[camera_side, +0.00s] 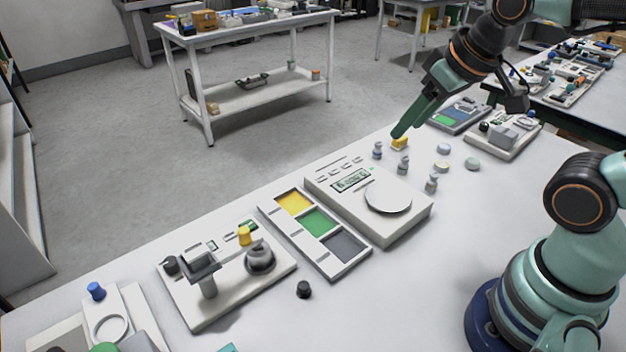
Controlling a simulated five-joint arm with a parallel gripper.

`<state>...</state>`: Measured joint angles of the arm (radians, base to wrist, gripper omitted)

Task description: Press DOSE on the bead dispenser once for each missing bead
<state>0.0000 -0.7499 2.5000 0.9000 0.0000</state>
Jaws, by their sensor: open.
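A pale device (228,297), perhaps the bead dispenser, stands left of centre. It has a grey hopper-like box (203,265) on a post, a small green display, a yellow knob-like piece (244,236) and a round grey cup-like part (260,258). I cannot read a DOSE label or make out single beads. My gripper (400,133) is far from this device, at the upper right. It is open and points down just above a small yellow block (400,144). I cannot tell whether it touches the block.
A scale (418,222) with a round pan and a tray (338,270) with yellow, green and grey compartments stand between. Small weights (432,184) and pale discs (443,165) lie near my gripper. A black knob (304,290) stands before the tray.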

